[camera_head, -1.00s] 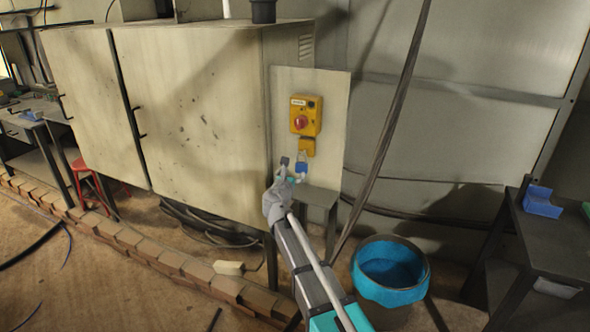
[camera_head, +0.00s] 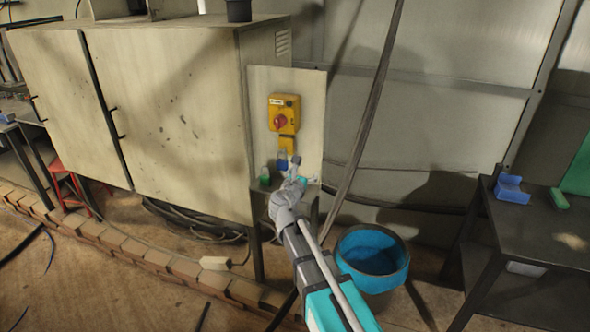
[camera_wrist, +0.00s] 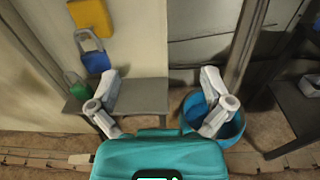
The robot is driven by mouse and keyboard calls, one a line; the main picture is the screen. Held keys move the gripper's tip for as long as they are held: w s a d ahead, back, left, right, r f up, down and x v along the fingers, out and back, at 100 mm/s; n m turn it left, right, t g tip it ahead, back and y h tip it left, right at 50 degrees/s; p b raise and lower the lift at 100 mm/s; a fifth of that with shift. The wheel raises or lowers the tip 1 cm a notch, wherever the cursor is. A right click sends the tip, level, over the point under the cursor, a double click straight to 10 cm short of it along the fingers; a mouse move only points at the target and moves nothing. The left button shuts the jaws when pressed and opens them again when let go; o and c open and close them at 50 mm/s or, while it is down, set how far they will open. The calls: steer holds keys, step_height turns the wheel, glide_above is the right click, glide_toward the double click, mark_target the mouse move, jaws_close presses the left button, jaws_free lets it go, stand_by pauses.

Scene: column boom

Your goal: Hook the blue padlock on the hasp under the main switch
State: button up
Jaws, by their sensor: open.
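The blue padlock (camera_head: 282,163) hangs upright just below the yellow hasp (camera_head: 287,144), under the yellow main switch box with its red knob (camera_head: 284,114). In the wrist view the padlock (camera_wrist: 96,62) shows its grey shackle reaching up to the lower edge of the yellow hasp (camera_wrist: 90,16); whether the shackle passes through the hasp hole is not clear. My gripper (camera_wrist: 160,88) is open and empty, its fingers wide apart. The padlock is outside the jaws, beyond and left of the left finger. In the head view my gripper (camera_head: 297,172) is just right of and below the padlock.
A green padlock (camera_wrist: 77,87) is at the left end of a small grey stand (camera_wrist: 145,95) below the hasp. A blue-rimmed bucket (camera_head: 373,250) stands on the floor to the right. A dark table (camera_head: 535,230) with a blue block (camera_head: 511,189) is farther right. A cable hangs behind.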

steer(key=shift+s+d+r, duration=0.25)
steer(key=shift+s+d, duration=0.2)
steer(key=shift+d, duration=0.15)
steer(key=s+d+f+m+g+h, duration=0.1)
steer(key=s+d+f+m+g, duration=0.35)
steer(key=d+m, duration=0.35)
steer(key=s+d+f+m+g+h, duration=0.1)
steer(key=s+d+f+m+g, duration=0.4)
steer(key=m, duration=0.4)
steer(key=s+f+m+g+y, duration=0.3)
steer(key=s+f+m, duration=0.1)
steer(key=s+m, duration=0.3)
steer(key=s+f+m+g+y, duration=0.4)
steer(key=s+m, duration=0.4)
steer(key=s, duration=0.1)
steer(key=shift+d+y, duration=0.3)
steer(key=shift+d, duration=0.05)
steer(key=shift+f, duration=0.1)
steer(key=shift+c, duration=0.3)
stand_by(0.4)
